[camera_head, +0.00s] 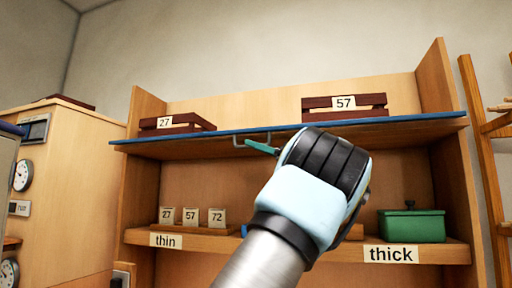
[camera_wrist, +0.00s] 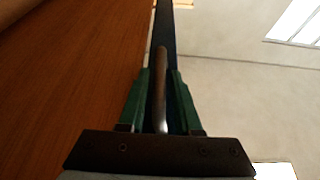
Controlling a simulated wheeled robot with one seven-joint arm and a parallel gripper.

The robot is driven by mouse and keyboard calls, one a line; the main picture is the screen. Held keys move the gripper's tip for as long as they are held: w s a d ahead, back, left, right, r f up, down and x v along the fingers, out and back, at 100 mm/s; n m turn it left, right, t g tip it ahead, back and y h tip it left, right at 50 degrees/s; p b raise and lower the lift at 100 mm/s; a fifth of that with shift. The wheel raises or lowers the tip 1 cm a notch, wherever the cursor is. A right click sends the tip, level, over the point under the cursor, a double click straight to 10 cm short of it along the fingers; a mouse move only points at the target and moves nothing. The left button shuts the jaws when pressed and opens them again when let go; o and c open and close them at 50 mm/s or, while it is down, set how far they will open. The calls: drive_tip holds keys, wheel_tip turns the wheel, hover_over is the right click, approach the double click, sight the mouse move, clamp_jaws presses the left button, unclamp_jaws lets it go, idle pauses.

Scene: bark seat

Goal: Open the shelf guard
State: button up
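The shelf guard is a wide wooden panel with a blue front edge (camera_head: 400,122). It lies about level across the upper part of the shelf unit, and its wooden underside shows. A grey bar handle (camera_head: 240,140) sits on its blue edge, left of the middle. My gripper (camera_head: 256,145) is at the right part of this handle. In the wrist view its two green fingers (camera_wrist: 160,85) stand on either side of the handle bar (camera_wrist: 160,75), with narrow gaps beside the bar. The fingers look open around it; contact is not clear. The wooden surface fills the left of that view.
Crates marked 27 (camera_head: 178,124) and 57 (camera_head: 345,107) stand above the blue edge. The lower shelf holds small numbered cards (camera_head: 190,217) and a green lidded box (camera_head: 411,225). A wooden rack (camera_head: 482,150) stands right, a cabinet with dials (camera_head: 70,170) left.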

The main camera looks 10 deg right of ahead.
clamp_jaws()
drive_tip(key=shift+b, duration=0.35)
drive_tip(key=shift+s+f+m+t+h+b, duration=0.2)
drive_tip(key=shift+m+t+h+b, duration=0.2)
drive_tip(key=shift+m+b, duration=0.65)
drive_tip(key=shift+s+a+r+m+t+h+b, duration=0.25)
drive_tip(key=shift+r+m+t+b, duration=0.2)
drive_tip(key=shift+m+b, duration=0.5)
drive_tip(key=shift+s+a+r+m+t+h+b, duration=0.15)
drive_tip(key=shift+r+m+t+h+b, duration=0.25)
drive_tip(key=shift+m+b, duration=0.55)
drive_tip(key=shift+d, duration=0.1)
